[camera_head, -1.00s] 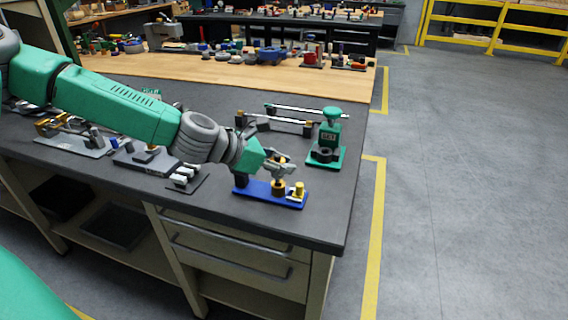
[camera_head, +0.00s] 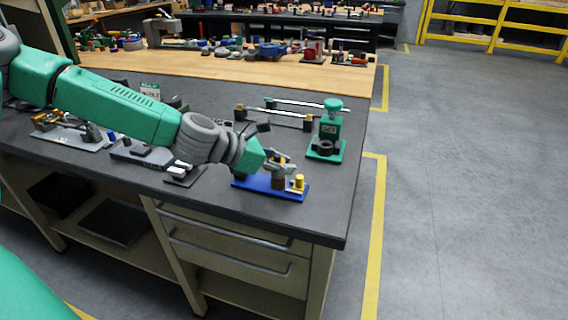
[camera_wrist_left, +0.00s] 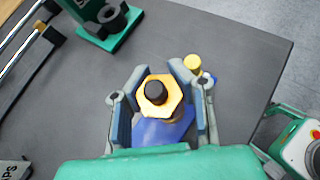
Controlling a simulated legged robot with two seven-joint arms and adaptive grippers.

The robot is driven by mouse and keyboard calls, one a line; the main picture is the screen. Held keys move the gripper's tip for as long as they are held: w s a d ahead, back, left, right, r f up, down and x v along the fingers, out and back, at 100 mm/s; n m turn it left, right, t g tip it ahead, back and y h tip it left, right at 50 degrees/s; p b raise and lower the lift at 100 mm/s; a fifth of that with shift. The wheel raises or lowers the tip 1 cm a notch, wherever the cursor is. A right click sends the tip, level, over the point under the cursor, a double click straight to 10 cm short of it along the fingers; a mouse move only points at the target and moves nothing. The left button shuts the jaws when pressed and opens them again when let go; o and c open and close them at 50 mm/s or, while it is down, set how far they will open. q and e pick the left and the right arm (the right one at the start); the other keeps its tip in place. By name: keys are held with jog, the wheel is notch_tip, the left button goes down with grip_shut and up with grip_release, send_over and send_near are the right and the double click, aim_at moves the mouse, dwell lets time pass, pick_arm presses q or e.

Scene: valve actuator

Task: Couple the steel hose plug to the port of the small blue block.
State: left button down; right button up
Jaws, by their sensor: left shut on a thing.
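The small blue block (camera_head: 262,188) lies near the front right corner of the dark bench, and its blue surface also shows in the wrist view (camera_wrist_left: 160,131). My left gripper (camera_head: 281,166) is over its middle. In the wrist view my left gripper (camera_wrist_left: 157,88) has its two fingers on either side of a brass hex fitting (camera_wrist_left: 174,92) with a dark round centre, shut on it. The fitting stands over the block; I cannot tell plug from port there, nor whether they are seated. No hose is clear. My right gripper is not in view.
A short brass post (camera_head: 298,183) stands at the block's right end. A green stand (camera_head: 330,135) is behind it, with slim metal bars (camera_head: 280,114) to its left. Grey fixtures (camera_head: 140,151) line the bench's left side. The bench's right corner is clear.

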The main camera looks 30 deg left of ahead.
aim_at(275, 160)
pick_arm(q)
jog(key=c, duration=1.4)
grip_release()
jog(key=shift+o, duration=0.2)
jog(key=shift+v, duration=3.65)
jog(key=shift+a, duration=0.1)
jog(key=shift+f, duration=0.1)
